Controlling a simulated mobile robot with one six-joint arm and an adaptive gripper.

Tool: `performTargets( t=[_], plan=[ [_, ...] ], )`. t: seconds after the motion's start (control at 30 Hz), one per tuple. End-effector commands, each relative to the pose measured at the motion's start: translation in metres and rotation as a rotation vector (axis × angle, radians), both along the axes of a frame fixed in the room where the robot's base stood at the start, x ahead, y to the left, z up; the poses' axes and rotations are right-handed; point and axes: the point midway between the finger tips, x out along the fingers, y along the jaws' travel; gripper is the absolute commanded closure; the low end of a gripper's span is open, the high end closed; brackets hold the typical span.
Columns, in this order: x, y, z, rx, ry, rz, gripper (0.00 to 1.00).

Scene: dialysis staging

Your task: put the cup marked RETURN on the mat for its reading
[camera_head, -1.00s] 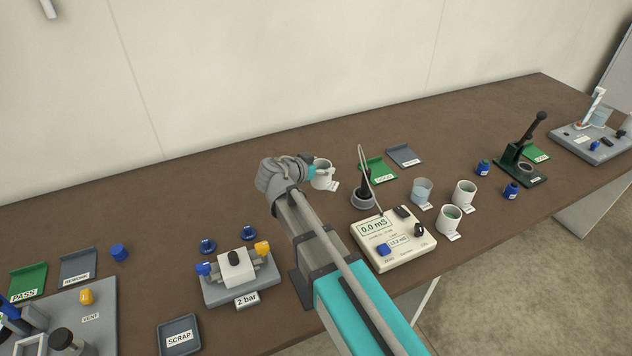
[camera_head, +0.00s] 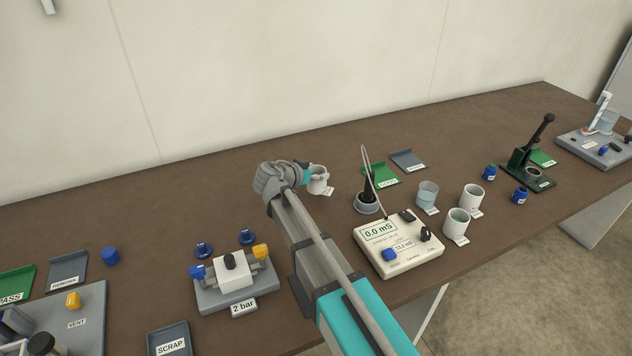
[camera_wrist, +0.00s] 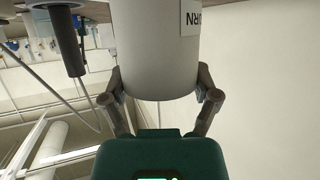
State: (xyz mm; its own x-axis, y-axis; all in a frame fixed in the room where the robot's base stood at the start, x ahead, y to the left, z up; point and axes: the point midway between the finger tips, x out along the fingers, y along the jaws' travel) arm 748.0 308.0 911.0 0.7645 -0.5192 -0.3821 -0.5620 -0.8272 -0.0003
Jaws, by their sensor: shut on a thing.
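A white cup (camera_head: 317,182) is held in my gripper (camera_head: 306,175) at the back middle of the bench. In the wrist view the cup (camera_wrist: 157,50) fills the top middle, with my gripper's fingers (camera_wrist: 158,88) on both sides of it. A white label on its side shows letters ending "URN", upside down in that view. My gripper is shut on this cup. I cannot tell whether the cup touches the bench. I cannot make out a mat with certainty.
A meter (camera_head: 397,243) reading 0.0 mS and a probe in its stand (camera_head: 367,203) are right of the cup.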

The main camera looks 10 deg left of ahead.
Motion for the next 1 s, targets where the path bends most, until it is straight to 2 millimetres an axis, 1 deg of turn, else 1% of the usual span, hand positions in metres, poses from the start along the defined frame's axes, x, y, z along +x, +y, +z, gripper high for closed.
performTargets(
  t=[0.13,0.27,0.37,0.6,0.7,1.0],
  plan=[
    [0.001,0.0,-0.001,0.0,0.0,0.0,0.75],
    [0.004,0.002,-0.007,0.0,0.0,-0.001,0.75],
    [0.009,0.005,-0.014,0.0,0.0,-0.001,0.75],
    [0.007,0.003,-0.034,0.0,0.0,-0.001,0.75],
    [0.007,0.003,-0.039,0.0,0.0,-0.001,0.75],
    [0.008,0.003,-0.04,0.0,0.0,-0.001,0.75]
  ],
)
